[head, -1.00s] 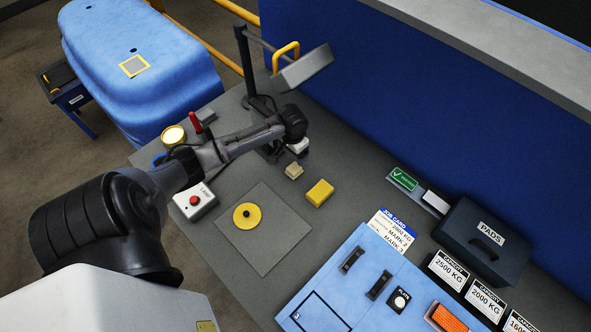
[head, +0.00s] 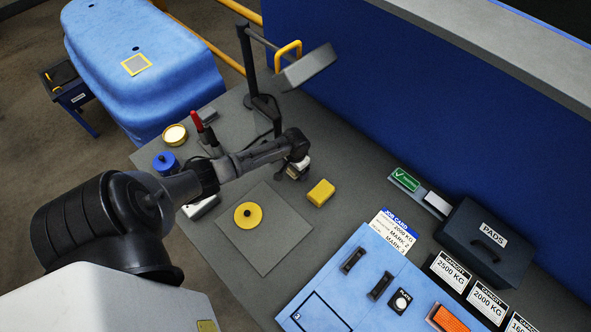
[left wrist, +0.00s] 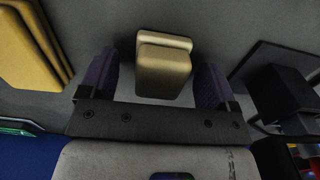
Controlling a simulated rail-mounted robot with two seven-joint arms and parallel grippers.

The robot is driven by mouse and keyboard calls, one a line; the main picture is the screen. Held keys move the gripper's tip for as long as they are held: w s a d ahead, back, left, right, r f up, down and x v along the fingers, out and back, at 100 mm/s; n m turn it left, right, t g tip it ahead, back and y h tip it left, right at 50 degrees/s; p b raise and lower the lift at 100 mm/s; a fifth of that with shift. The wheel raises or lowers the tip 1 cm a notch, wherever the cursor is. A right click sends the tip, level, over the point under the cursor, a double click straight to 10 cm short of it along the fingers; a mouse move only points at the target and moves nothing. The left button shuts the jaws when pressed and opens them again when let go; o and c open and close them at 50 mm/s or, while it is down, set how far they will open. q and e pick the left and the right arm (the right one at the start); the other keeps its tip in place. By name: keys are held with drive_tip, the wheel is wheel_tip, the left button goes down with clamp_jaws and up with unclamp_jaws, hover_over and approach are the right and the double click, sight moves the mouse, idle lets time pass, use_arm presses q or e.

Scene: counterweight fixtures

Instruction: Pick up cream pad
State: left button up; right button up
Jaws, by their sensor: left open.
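The cream pad (left wrist: 163,68) shows in the left wrist view as a small stepped block between the two dark purple fingers of my left gripper (left wrist: 156,85). There is a visible gap on both sides of it. The gripper is open and has not closed on the pad. In the head view my left gripper (head: 292,174) is low over the grey bench and mostly hides the pad. My right gripper is not in view.
A yellow block (head: 321,193) sits just right of the gripper, also in the left wrist view (left wrist: 30,45). A yellow disc (head: 247,215) lies on a grey mat (head: 270,254). A dark lamp stand (head: 247,65) rises behind. A blue panel (head: 345,285) and PADS case (head: 484,240) are at right.

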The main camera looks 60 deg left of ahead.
use_arm(q)
drive_tip(key=shift+f, duration=0.2)
drive_tip(key=shift+c, duration=0.2)
drive_tip(key=c, duration=1)
drive_tip(key=shift+r, duration=0.1)
drive_tip(key=shift+r, duration=0.6)
wheel_tip(320, 180, up, 3)
drive_tip(key=shift+f, duration=0.1)
drive_tip(key=w+d+r, duration=0.2)
drive_tip(key=d, duration=0.1)
drive_tip(key=w+d+r, duration=0.1)
drive_tip(key=d+r, duration=0.1)
drive_tip(key=d, duration=0.1)
drive_tip(key=w+d+r, duration=0.2)
drive_tip(key=d, duration=0.2)
drive_tip(key=shift+w+r, duration=0.35)
drive_tip(key=shift+r, duration=0.05)
